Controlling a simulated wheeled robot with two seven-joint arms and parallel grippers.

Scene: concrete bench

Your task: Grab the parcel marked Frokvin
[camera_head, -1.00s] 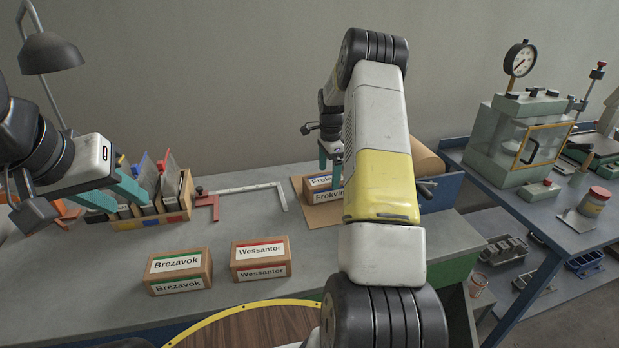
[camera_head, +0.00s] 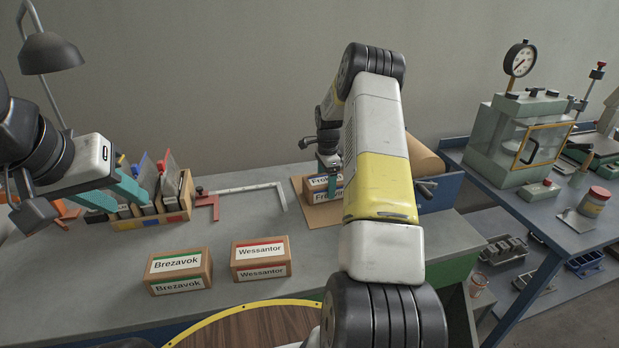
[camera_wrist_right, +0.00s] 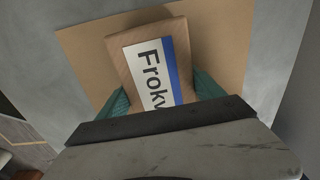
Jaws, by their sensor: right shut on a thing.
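The Frokvin parcel (camera_head: 314,184) is a brown box with a white and blue label, on a flat brown cardboard sheet (camera_head: 325,215) at the back of the bench. In the right wrist view the parcel (camera_wrist_right: 145,50) lies between the teal fingers of my right gripper (camera_wrist_right: 160,95), which is shut on its two sides. My right gripper (camera_head: 333,183) reaches down from above and my right arm hides part of the parcel and sheet. My left gripper (camera_head: 105,199) is at the left, with teal fingers apart and empty, in front of the file rack.
Parcels marked Brezavok (camera_head: 180,272) and Wessantor (camera_head: 261,259) stand on the front of the bench. A lamp (camera_head: 48,52) stands at the far left. A round wooden surface (camera_head: 250,330) is in front.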

